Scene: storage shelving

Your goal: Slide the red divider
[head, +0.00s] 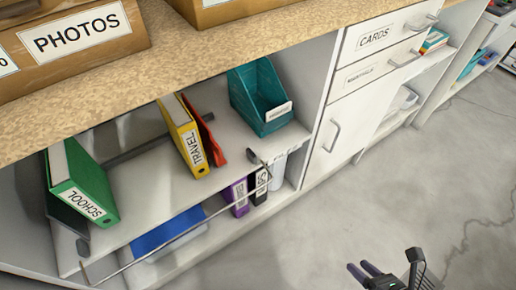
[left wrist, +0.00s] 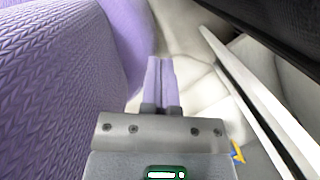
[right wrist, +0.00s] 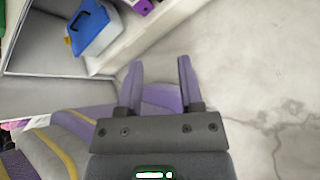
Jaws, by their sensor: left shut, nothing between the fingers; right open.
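The red divider (head: 205,133) stands on the upper shelf in the head view, just right of the yellow TRAVEL binder (head: 183,135) and left of the teal bin (head: 262,97). The binder hides part of it. My right gripper (head: 359,266) is low at the right in the head view, out over the floor and well away from the divider. In the right wrist view its fingers (right wrist: 160,64) are apart with nothing between them. My left gripper (left wrist: 160,62) shows only in the left wrist view, its fingers together and empty. Neither wrist view shows the divider.
A green SCHOOL binder (head: 82,185) stands at the shelf's left. A thin rail (head: 180,235) runs along the shelf front. Below are a blue-lidded box (head: 168,228) and a purple binder (head: 236,197). The CARDS drawer (head: 375,37) is at right.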

